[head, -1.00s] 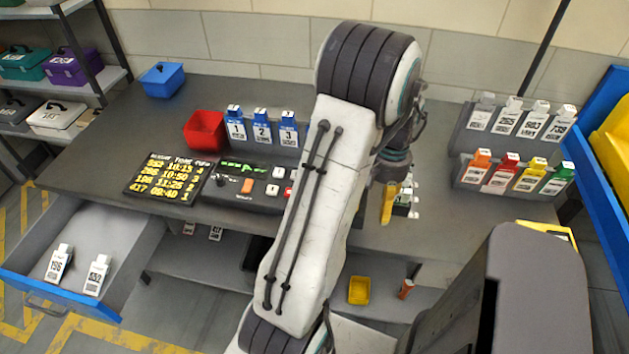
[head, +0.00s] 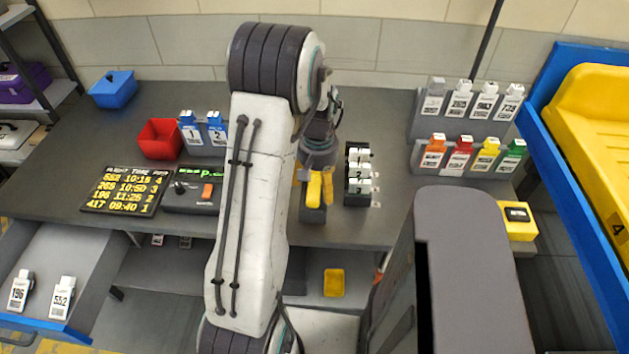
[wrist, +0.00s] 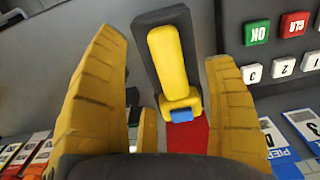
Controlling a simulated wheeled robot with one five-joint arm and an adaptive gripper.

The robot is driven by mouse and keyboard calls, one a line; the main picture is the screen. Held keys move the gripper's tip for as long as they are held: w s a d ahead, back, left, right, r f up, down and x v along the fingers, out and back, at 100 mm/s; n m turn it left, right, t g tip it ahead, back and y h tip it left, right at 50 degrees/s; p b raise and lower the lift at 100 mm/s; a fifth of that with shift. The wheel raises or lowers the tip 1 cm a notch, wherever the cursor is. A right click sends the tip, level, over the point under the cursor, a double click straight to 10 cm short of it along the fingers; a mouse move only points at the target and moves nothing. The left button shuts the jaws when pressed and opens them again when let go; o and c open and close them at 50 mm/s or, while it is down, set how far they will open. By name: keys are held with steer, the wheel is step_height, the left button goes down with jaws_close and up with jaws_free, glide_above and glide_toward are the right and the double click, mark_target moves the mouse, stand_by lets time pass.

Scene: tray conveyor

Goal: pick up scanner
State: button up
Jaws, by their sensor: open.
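The scanner, as I take it, is a yellow hand-held thing (head: 314,188) standing on a dark holder (head: 313,213) on the counter. In the wrist view the yellow body (wrist: 167,60) lies along a dark plate, with a blue piece at its lower end. My gripper (head: 312,177) is open above it. In the wrist view the yellow fingers of my gripper (wrist: 165,52) stand on either side of the scanner, with gaps between. Whether they are low enough to reach around it I cannot tell.
A black block with white keys or tags (head: 359,176) stands close to the right of the scanner. A control panel (head: 190,197) is partly behind my arm. Tag racks (head: 462,133) stand at right, a red bin (head: 160,139) at left. The open drawer (head: 88,262) juts out front left.

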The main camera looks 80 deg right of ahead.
mark_target(317, 190)
steer(key=shift+w+d+f, duration=0.1)
steer(key=shift+f, duration=1.9)
steer(key=c, duration=1.4)
steer(key=shift+r, duration=0.5)
steer(key=r, duration=0.3)
steer(key=shift+s+r, duration=0.2)
steer(key=shift+s, duration=0.05)
steer(key=s+a+r, duration=0.1)
steer(key=s+r, duration=0.1)
steer(key=s, duration=0.1)
steer(key=s+a+r+b, duration=0.1)
steer(key=s+a+r, duration=0.1)
steer(key=s, duration=0.1)
steer(key=s+a+r, duration=0.2)
steer(key=s, duration=0.2)
steer(key=shift+a+r+b, duration=0.25)
steer(key=shift+r+b, duration=0.1)
steer(key=shift+b, duration=0.05)
steer(key=shift+r, duration=0.15)
steer(key=shift+r+p, duration=2.9)
steer(key=shift+r, duration=0.45)
